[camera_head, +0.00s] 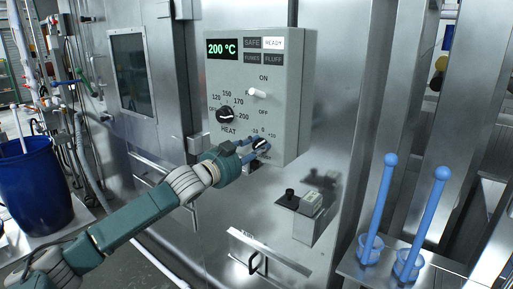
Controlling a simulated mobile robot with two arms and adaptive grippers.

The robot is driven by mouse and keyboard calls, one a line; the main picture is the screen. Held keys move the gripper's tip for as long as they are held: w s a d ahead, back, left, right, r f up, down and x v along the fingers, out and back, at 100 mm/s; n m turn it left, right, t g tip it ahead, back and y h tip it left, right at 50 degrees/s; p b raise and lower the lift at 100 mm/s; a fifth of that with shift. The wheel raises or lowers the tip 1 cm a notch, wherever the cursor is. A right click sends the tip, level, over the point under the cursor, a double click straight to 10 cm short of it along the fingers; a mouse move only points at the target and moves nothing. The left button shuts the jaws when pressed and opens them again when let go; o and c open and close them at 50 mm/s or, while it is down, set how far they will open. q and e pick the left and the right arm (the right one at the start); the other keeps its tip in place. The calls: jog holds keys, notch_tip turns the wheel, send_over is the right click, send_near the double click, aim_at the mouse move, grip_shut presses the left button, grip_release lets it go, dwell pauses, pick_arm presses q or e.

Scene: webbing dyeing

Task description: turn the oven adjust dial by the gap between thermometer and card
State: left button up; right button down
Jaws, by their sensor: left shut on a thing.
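The grey oven control box (292,75) is on the steel oven front. Its green display (222,47) reads 200 °C, and the READY field is lit white. The black HEAT dial (227,115) is ringed by numbers up to 200. The small adjust dial (262,143), marked -10, 0 and +10, is at the box's lower edge. My left gripper (256,150) is shut on this dial and partly hides it; its pointer cannot be read. A small metal housing (312,204) with a pale face is lower right; I cannot tell whether this is thermometer or card. My right gripper is not in view.
A white toggle switch (258,93) sits above the adjust dial. A drawer-like panel with a black handle (258,264) is below. Two blue rods (430,220) stand in cups on a steel shelf (440,284) at right. A blue barrel (35,190) stands at left.

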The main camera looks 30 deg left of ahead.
pick_arm(q)
jog(key=shift+f, duration=0.15)
jog(key=o, duration=1.2)
jog(key=shift+a, duration=0.15)
jog(key=shift+c, duration=0.2)
jog(key=s, duration=1.2)
jog(key=shift+a, duration=0.45)
